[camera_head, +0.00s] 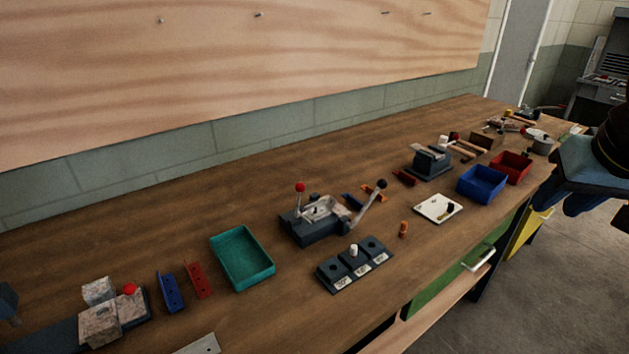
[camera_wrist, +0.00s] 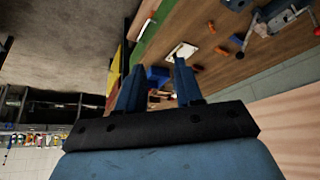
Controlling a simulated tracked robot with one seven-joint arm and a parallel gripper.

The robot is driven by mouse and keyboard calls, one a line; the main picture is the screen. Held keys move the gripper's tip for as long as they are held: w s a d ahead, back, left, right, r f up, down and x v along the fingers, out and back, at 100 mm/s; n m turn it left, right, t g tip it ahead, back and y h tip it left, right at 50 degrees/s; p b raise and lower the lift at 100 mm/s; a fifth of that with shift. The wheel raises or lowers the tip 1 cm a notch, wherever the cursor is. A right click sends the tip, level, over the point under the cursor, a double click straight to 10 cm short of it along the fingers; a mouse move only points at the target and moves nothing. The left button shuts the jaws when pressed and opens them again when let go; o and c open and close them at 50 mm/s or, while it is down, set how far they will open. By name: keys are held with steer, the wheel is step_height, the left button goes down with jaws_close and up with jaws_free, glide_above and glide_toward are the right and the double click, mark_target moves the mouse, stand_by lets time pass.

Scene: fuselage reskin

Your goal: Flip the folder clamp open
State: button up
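The folder (camera_head: 313,228) looks to be the dark grey bench device at the middle of the workbench. A short lever with a red ball (camera_head: 300,187) stands upright at its left. A long lever with a black ball (camera_head: 381,185) slants up to its right. Which part is the clamp is not certain. In the wrist view, part of this device appears at the top right (camera_wrist: 281,14). My gripper (camera_wrist: 158,72) has its two blue fingers apart with nothing held between them. It hangs at the right edge in the head view (camera_head: 585,201), well away from the folder.
A teal tray (camera_head: 243,284) stands left of the folder, and a block with holes (camera_head: 355,280) in front. Blue (camera_head: 482,197) and red (camera_head: 512,180) bins and a grey device (camera_head: 430,163) stand to the right. Another red-knobbed device (camera_head: 110,318) is at the left.

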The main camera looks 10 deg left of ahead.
steer(key=shift+w+a, duration=0.25)
steer(key=shift+w, duration=0.05)
steer(key=shift+c, duration=0.7)
steer(key=shift+m+g+y, duration=0.7)
steer(key=shift+m+g, duration=0.2)
steer(key=w+a, duration=0.3)
steer(key=shift+w+a+f, duration=0.25)
steer(key=shift+f, duration=0.05)
jaws_close()
steer(key=w+a+f+m+g+y, duration=0.3)
steer(key=w+a+f+m, duration=0.1)
steer(key=w+a, duration=0.3)
steer(key=w+a+f+m+g+y, duration=0.3)
steer(key=w+a, duration=0.3)
steer(key=a, duration=0.5)
steer(key=w+a+f+m+g+y, duration=0.3)
steer(key=w+a+f+m+g, duration=0.1)
steer(key=w+a, duration=0.3)
steer(key=shift+w+a+f+m+y, duration=0.3)
steer(key=shift+a+m, duration=0.2)
steer(key=shift+a, duration=0.65)
